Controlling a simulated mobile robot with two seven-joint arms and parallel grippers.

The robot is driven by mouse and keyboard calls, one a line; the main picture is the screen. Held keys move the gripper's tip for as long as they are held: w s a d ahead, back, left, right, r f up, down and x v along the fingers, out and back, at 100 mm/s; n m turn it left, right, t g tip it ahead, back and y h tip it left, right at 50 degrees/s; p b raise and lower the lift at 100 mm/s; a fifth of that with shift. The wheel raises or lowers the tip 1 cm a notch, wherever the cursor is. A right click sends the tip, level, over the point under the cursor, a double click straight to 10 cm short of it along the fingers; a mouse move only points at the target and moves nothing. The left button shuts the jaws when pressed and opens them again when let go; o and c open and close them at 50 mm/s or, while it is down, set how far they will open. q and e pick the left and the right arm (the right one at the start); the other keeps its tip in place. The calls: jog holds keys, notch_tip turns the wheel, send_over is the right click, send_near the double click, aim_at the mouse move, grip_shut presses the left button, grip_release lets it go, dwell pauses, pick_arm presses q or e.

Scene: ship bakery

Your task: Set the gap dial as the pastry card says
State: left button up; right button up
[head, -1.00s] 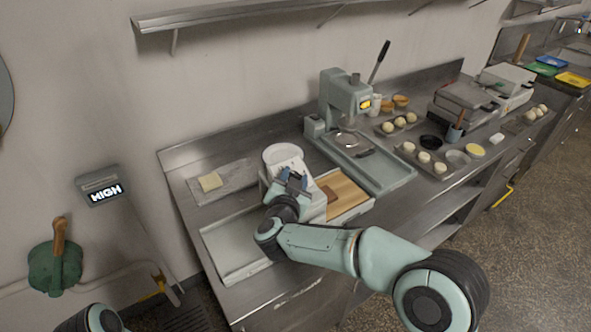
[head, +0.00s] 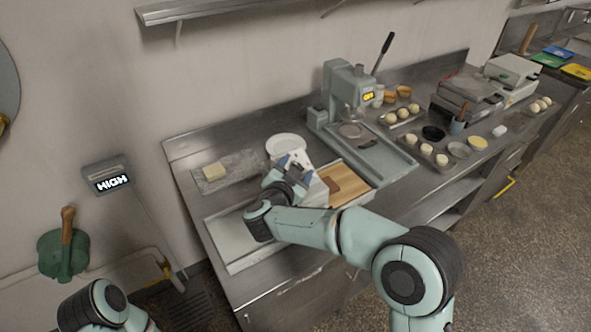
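A white sheeter-like machine (head: 318,190) stands on the steel bench between a pale tray (head: 226,242) and a wooden board (head: 347,182). My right gripper (head: 294,164) is at the top of this machine, just in front of a round white bowl-like part (head: 286,145). The gripper and wrist cover much of the machine's near side. I cannot make out a gap dial or whether the fingers hold anything. No pastry card can be made out. Only part of my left arm shows at the bottom left; its gripper is out of view.
A press (head: 346,98) with a lit yellow display and raised lever stands right of the machine. Trays of dough balls (head: 427,150) lie beyond it. A shelf (head: 200,12) hangs above.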

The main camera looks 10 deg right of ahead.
jog(key=shift+s+a, duration=0.3)
jog(key=shift+s, duration=0.1)
pick_arm(q)
jog(key=shift+s+f+b, duration=1.25)
jog(key=shift+s+f, duration=0.1)
jog(key=shift+f, duration=0.3)
pick_arm(e)
jog(key=v, duration=1.2)
jog(key=shift+s+r, duration=0.2)
jog(key=shift+r, duration=0.05)
pick_arm(q)
jog(key=shift+s, duration=0.1)
